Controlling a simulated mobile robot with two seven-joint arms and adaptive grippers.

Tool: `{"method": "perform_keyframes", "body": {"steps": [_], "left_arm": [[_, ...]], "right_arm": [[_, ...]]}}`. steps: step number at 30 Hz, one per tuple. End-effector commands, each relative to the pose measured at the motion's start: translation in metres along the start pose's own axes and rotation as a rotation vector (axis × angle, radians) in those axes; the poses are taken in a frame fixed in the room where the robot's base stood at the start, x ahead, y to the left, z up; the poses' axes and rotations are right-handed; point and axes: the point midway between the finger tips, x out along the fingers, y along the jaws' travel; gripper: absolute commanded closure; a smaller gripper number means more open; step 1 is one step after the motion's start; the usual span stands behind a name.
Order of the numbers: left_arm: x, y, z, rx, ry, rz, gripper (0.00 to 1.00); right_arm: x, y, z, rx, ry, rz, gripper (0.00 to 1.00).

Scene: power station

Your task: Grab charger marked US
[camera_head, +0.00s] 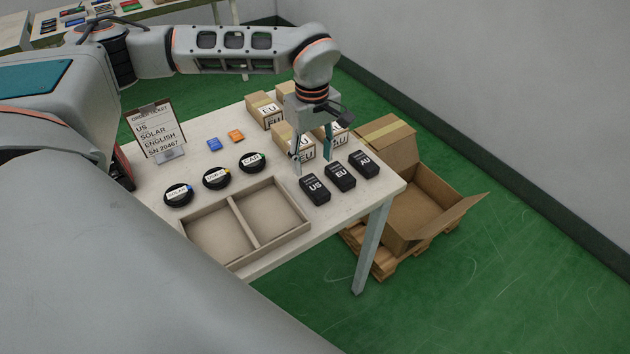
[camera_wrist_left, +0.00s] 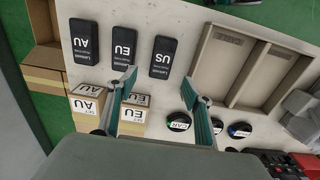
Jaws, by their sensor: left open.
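The black charger marked US (camera_head: 315,189) lies on the white table, leftmost in a row with the chargers marked EU (camera_head: 340,176) and AU (camera_head: 364,164). In the left wrist view the US charger (camera_wrist_left: 162,57) lies ahead of the fingertips, between their lines. My left gripper (camera_head: 313,160) is open and empty, pointing down behind the US and EU chargers, close to the boxes. It also shows in the left wrist view (camera_wrist_left: 160,88), fingers spread. It does not touch the US charger. My right gripper is not in view.
A two-compartment tray (camera_head: 238,206) sits left of the chargers, with several black round coils (camera_head: 216,178) behind it. Small cartons (camera_head: 264,108) stand behind the gripper. An order card (camera_head: 157,132) reads US. An open cardboard box (camera_head: 415,205) stands beyond the table's right edge.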

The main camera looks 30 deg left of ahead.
Motion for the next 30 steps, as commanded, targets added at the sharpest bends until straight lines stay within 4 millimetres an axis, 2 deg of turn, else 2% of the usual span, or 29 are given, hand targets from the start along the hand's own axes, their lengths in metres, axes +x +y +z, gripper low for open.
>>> {"method": "perform_keyframes", "body": {"steps": [6,16,26,30], "left_arm": [[0.024,-0.001,0.002,0.001,-0.001,-0.003,0.49],[0.066,-0.002,0.011,0.0,-0.002,-0.003,0.49],[0.072,-0.001,0.01,0.0,-0.001,0.0,0.49],[0.072,-0.001,0.01,0.0,-0.001,0.0,0.83]], "right_arm": [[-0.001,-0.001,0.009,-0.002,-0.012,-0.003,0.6],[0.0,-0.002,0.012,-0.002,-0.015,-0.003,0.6],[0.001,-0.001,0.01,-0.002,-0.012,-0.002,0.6],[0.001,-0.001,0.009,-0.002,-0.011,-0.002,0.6]]}}
